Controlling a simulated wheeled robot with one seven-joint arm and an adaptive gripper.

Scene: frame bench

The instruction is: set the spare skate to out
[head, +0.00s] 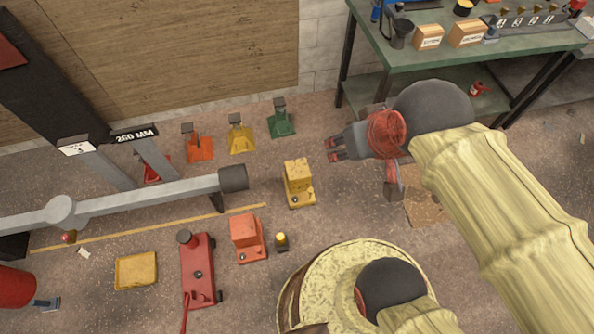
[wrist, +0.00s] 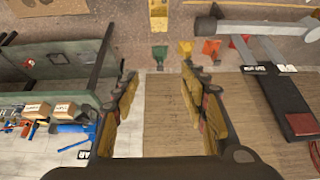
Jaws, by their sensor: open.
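Two blocky units on low base plates could be skates: a yellow one (head: 299,182) in the middle of the floor and an orange-red one (head: 247,236) lower left of it. No label shows on either, so I cannot tell which is the spare or how it is set. The yellow one also shows at the top of the wrist view (wrist: 158,16). My gripper (head: 334,150) is open and empty, apart from and up to the right of the yellow unit. In the wrist view its fingers (wrist: 160,72) are spread with nothing between them.
Orange (head: 200,148), yellow (head: 241,140) and green (head: 281,124) stands line the wall side. A grey beam (head: 150,193) lies left. A red jack (head: 198,268) and yellow pad (head: 136,271) lie lower left. A green bench (head: 430,62) stands upper right.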

